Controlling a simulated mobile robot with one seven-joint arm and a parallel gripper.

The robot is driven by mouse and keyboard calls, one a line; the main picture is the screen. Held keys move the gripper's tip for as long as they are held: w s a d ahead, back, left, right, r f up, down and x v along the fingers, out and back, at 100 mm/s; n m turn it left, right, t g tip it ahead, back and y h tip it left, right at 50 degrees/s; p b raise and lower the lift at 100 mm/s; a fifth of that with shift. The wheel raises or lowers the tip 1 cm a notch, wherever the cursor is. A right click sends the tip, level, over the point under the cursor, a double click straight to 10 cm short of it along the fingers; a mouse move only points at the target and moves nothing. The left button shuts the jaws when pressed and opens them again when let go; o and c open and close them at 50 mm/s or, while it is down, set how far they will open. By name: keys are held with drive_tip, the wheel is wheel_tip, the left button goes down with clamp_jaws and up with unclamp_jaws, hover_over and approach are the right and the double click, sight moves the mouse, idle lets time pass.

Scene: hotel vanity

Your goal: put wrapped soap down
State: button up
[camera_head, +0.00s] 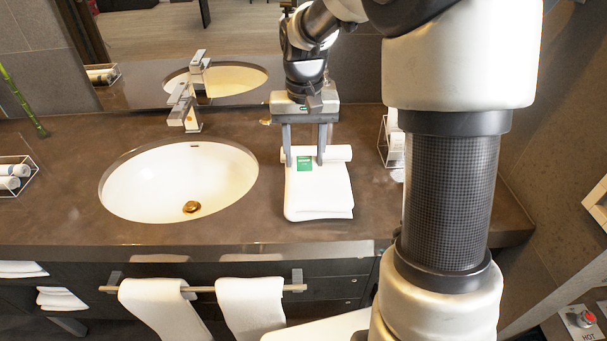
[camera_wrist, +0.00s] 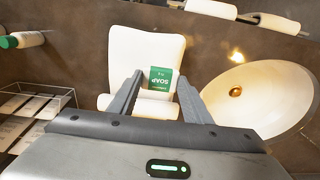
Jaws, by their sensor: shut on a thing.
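The wrapped soap (camera_head: 304,164) is a small green packet. The wrist view shows it too, with "SOAP" lettering in white (camera_wrist: 160,77). My gripper (camera_head: 304,160) points down over the counter, with the soap between its two fingertips, and is shut on it. Below the soap is a folded white towel (camera_head: 318,200) with a rolled white towel (camera_head: 341,153) at its back edge. I cannot tell whether the soap touches the towel. The soap's underside is hidden.
An oval white sink (camera_head: 150,180) with a faucet (camera_head: 184,108) lies left of the towel. A wire basket (camera_wrist: 30,105) stands on the towel's other side, partly behind my arm in the head view. Another basket with rolls (camera_head: 14,180) is at far left. The counter's front edge is close to the towel.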

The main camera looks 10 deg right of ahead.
sight(304, 186)
drive_tip(key=shift+f+b, duration=0.35)
drive_tip(key=shift+f, duration=2.75)
drive_tip(key=shift+f, duration=0.15)
drive_tip(key=o, duration=1)
drive_tip(key=shift+o, duration=0.2)
